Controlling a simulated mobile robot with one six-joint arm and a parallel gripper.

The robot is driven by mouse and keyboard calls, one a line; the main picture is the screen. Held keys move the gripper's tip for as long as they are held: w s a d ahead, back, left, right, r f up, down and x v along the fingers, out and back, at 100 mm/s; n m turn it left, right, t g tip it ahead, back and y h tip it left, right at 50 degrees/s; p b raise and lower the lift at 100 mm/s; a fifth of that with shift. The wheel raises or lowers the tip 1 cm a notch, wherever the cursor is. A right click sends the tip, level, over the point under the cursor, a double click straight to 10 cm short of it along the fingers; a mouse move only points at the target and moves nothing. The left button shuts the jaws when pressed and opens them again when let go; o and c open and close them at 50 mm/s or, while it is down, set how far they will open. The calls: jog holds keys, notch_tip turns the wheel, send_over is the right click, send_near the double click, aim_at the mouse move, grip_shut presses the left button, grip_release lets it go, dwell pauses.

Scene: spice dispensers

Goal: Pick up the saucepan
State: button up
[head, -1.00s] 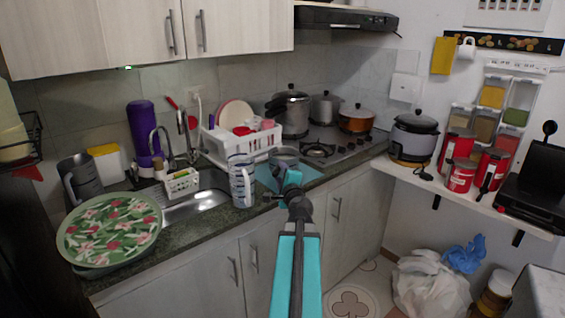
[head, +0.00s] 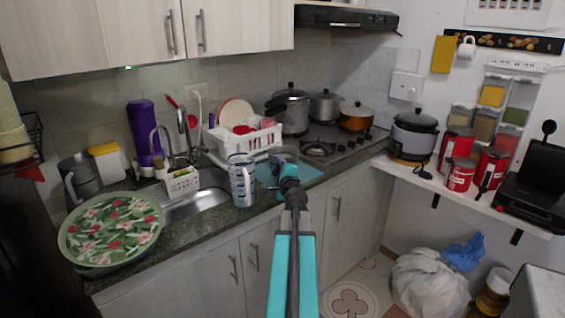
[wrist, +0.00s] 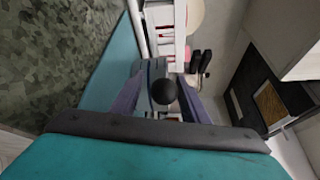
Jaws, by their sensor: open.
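A small grey saucepan (head: 284,151) stands on the teal mat (head: 266,176) on the counter, between the dish rack and the stove. My gripper (head: 286,160) is at its near side and partly hides it. In the wrist view my gripper (wrist: 160,84) is open, one finger on each side. A dark round knob-like end, probably of the saucepan's handle (wrist: 164,93), shows between the fingers. The grey body of the saucepan (wrist: 152,72) seems to lie just beyond it. I cannot tell whether the fingers touch anything.
A white dish rack (head: 250,146) stands behind the mat. The stove (head: 335,145) with several pots is to the right. The counter's front edge runs below my arm.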

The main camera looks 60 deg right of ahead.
jog(key=shift+w+d, duration=0.1)
dwell(0.5)
grip_shut()
dwell(1.2)
